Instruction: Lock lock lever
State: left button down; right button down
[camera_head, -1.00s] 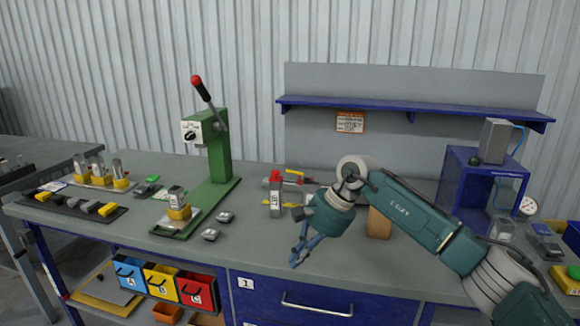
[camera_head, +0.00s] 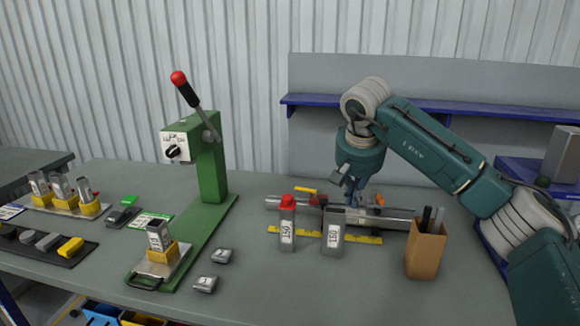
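Two lever-like parts show, and I cannot tell which is the lock lever. One is the black knob (camera_head: 172,152) on the white labelled plate of the green press (camera_head: 211,155). The press also has a long handle with a red ball (camera_head: 179,78). The other is a small orange part (camera_head: 379,199) on the metal slide fixture (camera_head: 398,213). My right gripper (camera_head: 351,192) points down over the fixture, just left of the orange part. Its fingertips are partly hidden, so its opening and any contact are unclear. My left gripper is not in view.
A brown pen holder (camera_head: 425,250) stands to the right. Yellow-based metal parts (camera_head: 62,190) stand at left.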

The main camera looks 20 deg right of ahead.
aim_at(317, 195)
jog(key=i, duration=1.05)
